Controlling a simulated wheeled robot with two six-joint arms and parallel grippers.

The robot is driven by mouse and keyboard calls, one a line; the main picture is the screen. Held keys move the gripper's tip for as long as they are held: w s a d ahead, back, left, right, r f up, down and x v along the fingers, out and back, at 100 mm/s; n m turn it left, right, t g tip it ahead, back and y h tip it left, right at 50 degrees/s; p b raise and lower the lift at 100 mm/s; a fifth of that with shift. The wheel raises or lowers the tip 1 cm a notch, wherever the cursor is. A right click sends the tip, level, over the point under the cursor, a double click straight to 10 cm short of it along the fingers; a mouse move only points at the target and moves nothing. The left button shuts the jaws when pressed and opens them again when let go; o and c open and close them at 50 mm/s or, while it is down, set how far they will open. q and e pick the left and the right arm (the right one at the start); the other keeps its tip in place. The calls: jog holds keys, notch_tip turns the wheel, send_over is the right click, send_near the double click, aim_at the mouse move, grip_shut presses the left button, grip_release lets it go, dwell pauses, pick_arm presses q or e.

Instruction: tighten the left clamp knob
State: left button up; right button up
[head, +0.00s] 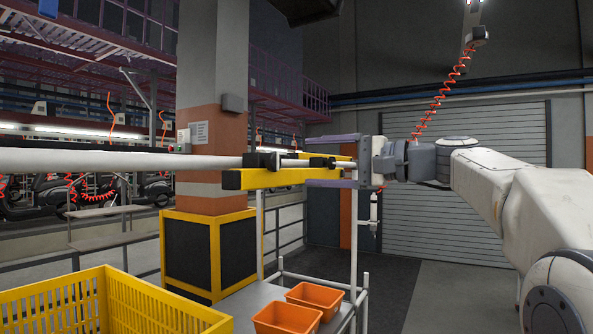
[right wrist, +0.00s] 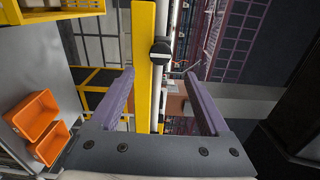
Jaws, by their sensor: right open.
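A yellow bar (head: 238,180) carries a long pale rod (head: 120,162) and two black clamps. The left clamp (head: 262,160) sits on the bar, left of my right fingertips. The right clamp (head: 322,162) lies between my fingers in the head view. My right gripper (head: 308,161) is open, its two purple fingers above and below the bar's right end, pointing left. In the right wrist view a round black knob with a pale stripe (right wrist: 160,50) shows beyond the fingertips (right wrist: 159,74), apart from them; it appears to be the left clamp's. My left gripper is not in view.
Two orange bins (head: 288,318) stand on a grey cart below the bar. A yellow crate (head: 150,305) is at the lower left. An orange and grey column (head: 212,120) rises behind the bar. A red coiled hose (head: 440,100) hangs near my right arm.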

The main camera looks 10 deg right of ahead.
jog(key=v, duration=0.2)
jog(key=shift+s+d, duration=0.2)
jog(key=shift+d, duration=0.15)
